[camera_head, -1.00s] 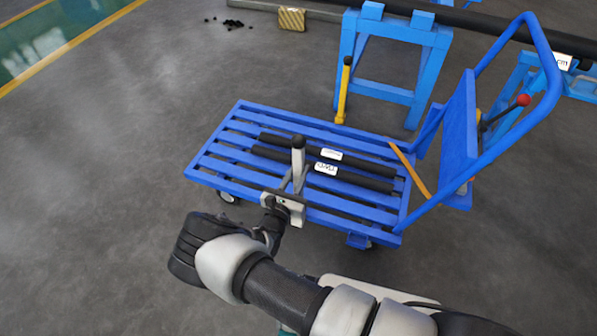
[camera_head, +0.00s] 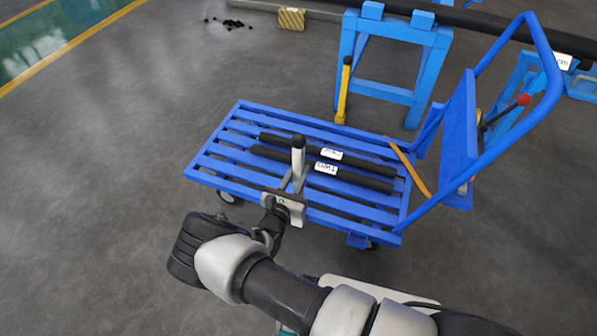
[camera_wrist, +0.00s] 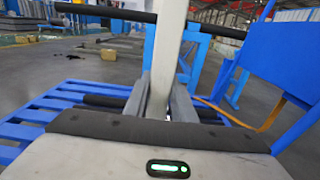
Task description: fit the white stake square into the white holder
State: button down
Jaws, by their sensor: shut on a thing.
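The white stake (camera_head: 298,161) is a slim post with a black top, standing about upright in my gripper (camera_head: 296,182). My gripper is shut on its lower part, over the near side of the blue cart in the head view. In the wrist view, the two grey fingers (camera_wrist: 163,104) close on the stake (camera_wrist: 168,50), which runs up out of the picture. The stake's lower end is hidden behind my gripper, so I cannot tell whether it touches anything. I cannot make out a white holder in either view.
A blue flat cart (camera_head: 215,165) with a tall handle (camera_head: 553,65) at right carries two black bars (camera_head: 345,168) with white labels. A yellow post (camera_head: 343,95) and a blue trestle (camera_head: 385,95) stand behind it. The grey floor (camera_head: 90,200) at left is clear.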

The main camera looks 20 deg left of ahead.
notch_tip(320, 180, down, 8)
dwell(3.3)
jog(key=c, duration=1.6)
grip_release()
jog(key=shift+o, duration=1)
jog(key=shift+f, duration=0.1)
jog(key=s+a+p, duration=0.1)
jog(key=s+p, duration=0.1)
jog(key=s, duration=1.5)
jog(key=shift+s+a+p, duration=0.2)
jog(key=shift+p, duration=0.1)
jog(key=shift+w+r, duration=0.1)
jog(key=shift+r, duration=0.1)
